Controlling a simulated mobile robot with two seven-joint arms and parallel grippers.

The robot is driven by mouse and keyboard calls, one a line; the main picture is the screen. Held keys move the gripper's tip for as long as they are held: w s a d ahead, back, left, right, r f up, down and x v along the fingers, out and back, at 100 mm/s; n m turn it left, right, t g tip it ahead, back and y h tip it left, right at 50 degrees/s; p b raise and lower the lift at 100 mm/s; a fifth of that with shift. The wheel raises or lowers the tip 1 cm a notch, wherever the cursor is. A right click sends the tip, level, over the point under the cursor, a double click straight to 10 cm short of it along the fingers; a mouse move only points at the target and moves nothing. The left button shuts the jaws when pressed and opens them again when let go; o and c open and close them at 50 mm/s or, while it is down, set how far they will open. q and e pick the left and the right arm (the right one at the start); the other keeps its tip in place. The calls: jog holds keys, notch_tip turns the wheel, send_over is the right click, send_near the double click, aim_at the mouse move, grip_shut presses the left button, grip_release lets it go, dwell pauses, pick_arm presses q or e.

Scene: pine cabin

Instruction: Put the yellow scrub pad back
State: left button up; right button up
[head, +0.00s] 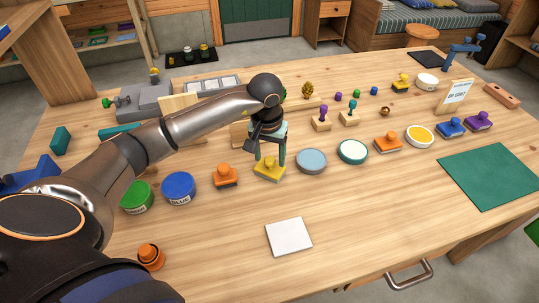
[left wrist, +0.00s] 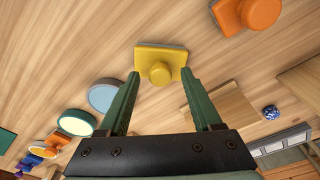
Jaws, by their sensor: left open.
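The yellow scrub pad (head: 269,172), a yellow block with a round knob on top, sits on the wooden table near the middle. It also shows in the left wrist view (left wrist: 160,52), with its knob toward the fingertips. My left gripper (head: 269,156) points down over it, fingers open on either side of the knob in the picture; I cannot tell whether they touch it. The left wrist view shows the same open gripper (left wrist: 159,74) with nothing clamped. My right gripper is not in view.
An orange piece (head: 225,177) and a blue tub (head: 179,188) stand left of the pad. A grey-blue disc (head: 311,161) lies close on its right. A white square (head: 289,237) lies in front, and a green mat (head: 492,176) at right. The front middle is mostly bare.

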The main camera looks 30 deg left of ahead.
aim_at(268, 173)
pick_arm(q)
notch_tip(268, 173, up, 12)
jog(key=s, duration=0.1)
jog(key=shift+s+d+f, duration=0.15)
jog(key=shift+s+d, duration=0.05)
dwell(0.5)
